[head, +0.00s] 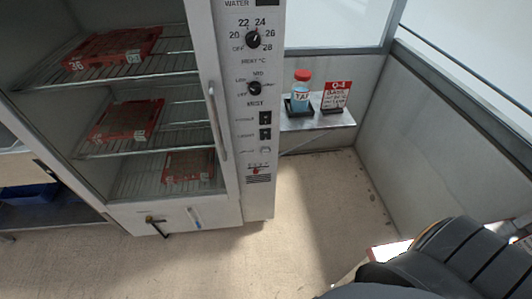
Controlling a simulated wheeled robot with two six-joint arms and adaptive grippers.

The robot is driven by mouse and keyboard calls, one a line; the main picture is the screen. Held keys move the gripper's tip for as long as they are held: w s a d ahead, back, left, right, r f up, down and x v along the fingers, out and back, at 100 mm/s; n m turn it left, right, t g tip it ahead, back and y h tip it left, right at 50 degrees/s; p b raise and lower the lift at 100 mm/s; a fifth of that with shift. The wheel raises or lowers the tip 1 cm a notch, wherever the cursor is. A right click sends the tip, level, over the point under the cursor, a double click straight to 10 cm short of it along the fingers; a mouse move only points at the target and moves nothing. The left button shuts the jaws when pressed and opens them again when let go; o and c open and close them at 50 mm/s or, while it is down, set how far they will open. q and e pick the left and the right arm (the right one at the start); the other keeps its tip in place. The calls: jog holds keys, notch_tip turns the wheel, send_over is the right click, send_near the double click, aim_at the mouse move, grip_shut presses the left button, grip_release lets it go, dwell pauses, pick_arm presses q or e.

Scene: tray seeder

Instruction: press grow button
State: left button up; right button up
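The tall white growing cabinet stands at left with a control panel (242,110) on the front right of its door. The panel carries a heat knob (253,39), a mist knob (254,88), two dark switches (265,125) and a small pale control (265,150). A small red spot (255,171) sits low on the panel above vent slots. The small labels are too blurred to tell which control is the grow button. My dark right arm shows at lower right, away from the panel; its fingertips do not show. My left gripper is out of view.
Red trays (125,118) lie on wire shelves behind the cabinet's door, which has a long handle (217,120). A side shelf (318,122) holds a red-capped bottle (301,92) and a red-white sign (336,95). A partly hidden red-and-white thing (392,249) shows beside my arm. The floor before the cabinet is clear.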

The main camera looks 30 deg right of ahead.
grip_shut()
dwell(1.0)
jog(key=w+d+r+t+b, duration=0.15)
jog(key=w+r, duration=0.35)
jog(key=w, duration=0.5)
jog(key=w+d+r+m+t+y, duration=0.1)
jog(key=w+d+r+t, duration=0.2)
jog(key=w, duration=0.7)
jog(key=w+r+t, duration=0.2)
jog(key=w+r, duration=0.4)
jog(key=w, duration=0.4)
jog(key=w+a+r+t+y, duration=0.1)
jog(key=w+a+r, duration=0.1)
jog(key=w+r, duration=0.2)
jog(key=w+a+r+n+t+y+b, duration=0.1)
jog(key=w+r, duration=0.4)
jog(key=r, duration=0.6)
jog(key=w+a+r+t+y, duration=0.1)
jog(key=w+a+r+t, duration=0.1)
jog(key=w+r, duration=0.3)
notch_tip(320, 180, up, 3)
jog(key=shift+w+a+r+n+y+b, duration=0.1)
jog(key=shift+w+a+n+y+b, duration=0.05)
jog(key=shift+a+n+y+b, duration=0.35)
